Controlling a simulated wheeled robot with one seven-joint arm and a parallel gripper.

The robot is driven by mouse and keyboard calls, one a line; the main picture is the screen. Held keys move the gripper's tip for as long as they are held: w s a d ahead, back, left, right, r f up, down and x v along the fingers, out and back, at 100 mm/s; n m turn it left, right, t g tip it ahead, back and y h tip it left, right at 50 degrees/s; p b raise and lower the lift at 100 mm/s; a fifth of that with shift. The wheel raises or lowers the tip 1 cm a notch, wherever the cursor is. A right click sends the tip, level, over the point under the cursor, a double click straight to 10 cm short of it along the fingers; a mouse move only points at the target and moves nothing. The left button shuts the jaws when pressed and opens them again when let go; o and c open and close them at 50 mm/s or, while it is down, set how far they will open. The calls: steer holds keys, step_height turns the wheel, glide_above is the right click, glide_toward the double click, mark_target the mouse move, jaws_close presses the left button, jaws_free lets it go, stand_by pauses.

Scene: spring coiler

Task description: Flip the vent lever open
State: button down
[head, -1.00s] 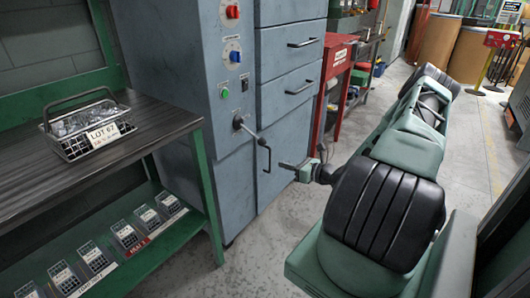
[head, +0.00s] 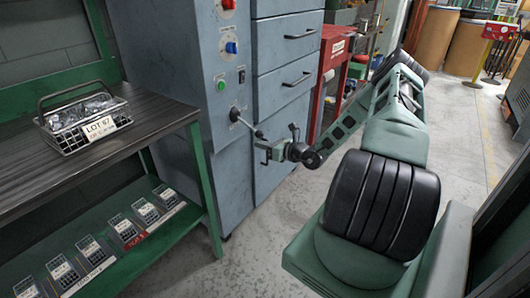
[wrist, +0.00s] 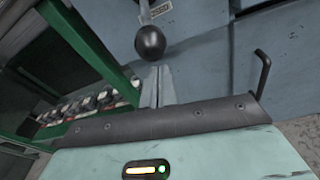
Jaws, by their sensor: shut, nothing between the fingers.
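The vent lever (head: 244,121) is a metal rod sticking out from the front of the blue-grey cabinet, below the green button. In the wrist view its dark ball knob (wrist: 150,41) hangs just beyond my fingertips, with a small label plate behind it. My gripper (head: 262,149) is close to the lever's outer end in the head view. In the wrist view my gripper (wrist: 157,86) has its fingers together, with nothing between them. I cannot tell whether the fingertips touch the knob.
The blue-grey cabinet (head: 285,75) has drawers with black handles. A green-framed bench (head: 185,125) at left holds a wire basket (head: 88,122), with several small bins on its lower shelf. A red cart (head: 330,60) stands behind my arm. The floor beside the cabinet is clear.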

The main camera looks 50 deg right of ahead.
steer(key=shift+s+d+r, duration=0.1)
steer(key=shift+r, duration=0.4)
steer(key=shift+r, duration=0.1)
steer(key=shift+s+r+g+p, duration=0.2)
steer(key=shift+r+g+p, duration=0.15)
steer(key=shift+p, duration=0.65)
steer(key=shift+r, duration=0.1)
steer(key=r+p, duration=0.1)
steer(key=p, duration=0.1)
steer(key=r+g+p, duration=0.1)
steer(key=shift+s+p, duration=0.25)
steer(key=shift+p, duration=0.1)
step_height(320, 180, up, 9)
steer(key=g+p, duration=0.6)
steer(key=p, duration=0.5)
glide_above(262, 137)
steer(key=s, duration=0.2)
steer(key=shift+w+d+f+h, duration=0.15)
steer(key=shift+w+h, duration=0.1)
steer(key=shift+h, duration=0.15)
steer(key=shift+w+r, duration=0.15)
steer(key=shift+r, duration=0.05)
